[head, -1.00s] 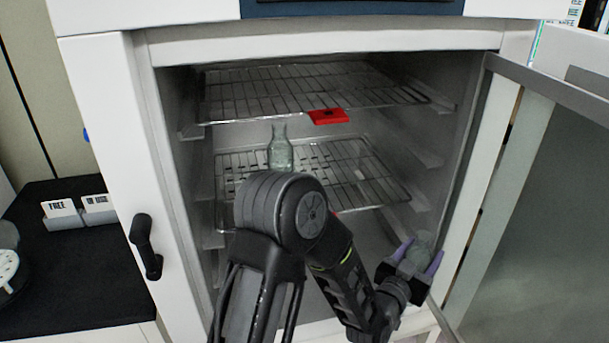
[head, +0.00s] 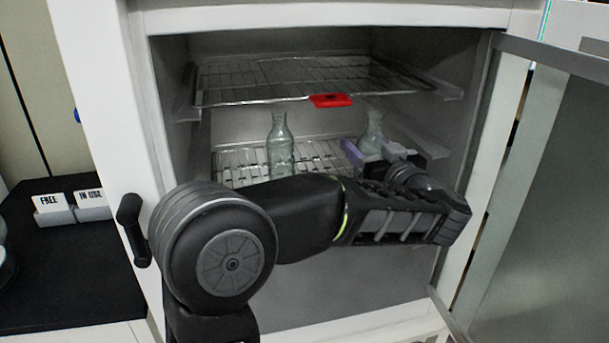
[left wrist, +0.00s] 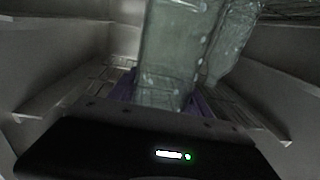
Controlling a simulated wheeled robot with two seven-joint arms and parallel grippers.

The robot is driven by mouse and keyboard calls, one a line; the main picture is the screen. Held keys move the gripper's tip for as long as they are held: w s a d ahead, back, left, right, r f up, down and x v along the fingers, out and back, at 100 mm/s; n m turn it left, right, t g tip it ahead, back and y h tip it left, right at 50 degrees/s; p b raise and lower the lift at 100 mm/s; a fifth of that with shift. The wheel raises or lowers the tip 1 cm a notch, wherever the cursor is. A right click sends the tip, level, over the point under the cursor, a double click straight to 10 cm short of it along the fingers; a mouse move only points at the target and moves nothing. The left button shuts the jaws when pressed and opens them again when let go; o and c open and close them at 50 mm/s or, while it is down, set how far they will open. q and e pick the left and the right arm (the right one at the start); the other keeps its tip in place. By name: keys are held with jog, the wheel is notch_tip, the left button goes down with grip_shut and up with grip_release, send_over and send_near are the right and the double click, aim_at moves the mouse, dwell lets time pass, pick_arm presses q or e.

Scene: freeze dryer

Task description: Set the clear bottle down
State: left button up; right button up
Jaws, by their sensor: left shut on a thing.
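My left gripper (head: 374,154) is shut on a clear, greenish bottle (head: 373,128), with its purple fingers on either side. The held bottle looks upright, inside the dryer chamber at the right of the lower wire shelf (head: 236,163). I cannot tell whether its base touches the shelf; the gripper and arm hide it. A second clear bottle (head: 280,146) stands upright on the left part of that shelf. In the left wrist view, the held bottle (left wrist: 175,55) fills the middle, and the other bottle (left wrist: 232,40) is behind it to the right. My right gripper is out of view.
The upper wire shelf (head: 300,78) with a red tag (head: 331,100) at its front edge is above the bottles. The dryer door (head: 560,190) stands open at the right. FREE (head: 50,205) and IN USE (head: 90,197) signs stand on the black counter at left.

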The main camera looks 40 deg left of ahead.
pick_arm(q)
jog(key=shift+w+a, duration=0.1)
jog(key=p+x, duration=0.4)
jog(key=x, duration=1.2)
jog(key=shift+w+a+p, duration=0.25)
jog(key=shift+a+p, duration=0.05)
jog(key=shift+p, duration=0.05)
jog(key=shift+a, duration=0.1)
jog(key=shift+w+a+f, duration=0.15)
jog(key=shift+f, duration=0.75)
jog(key=shift+w+a+f, duration=0.1)
jog(key=shift+a+f, duration=0.05)
jog(key=shift+f, duration=0.7)
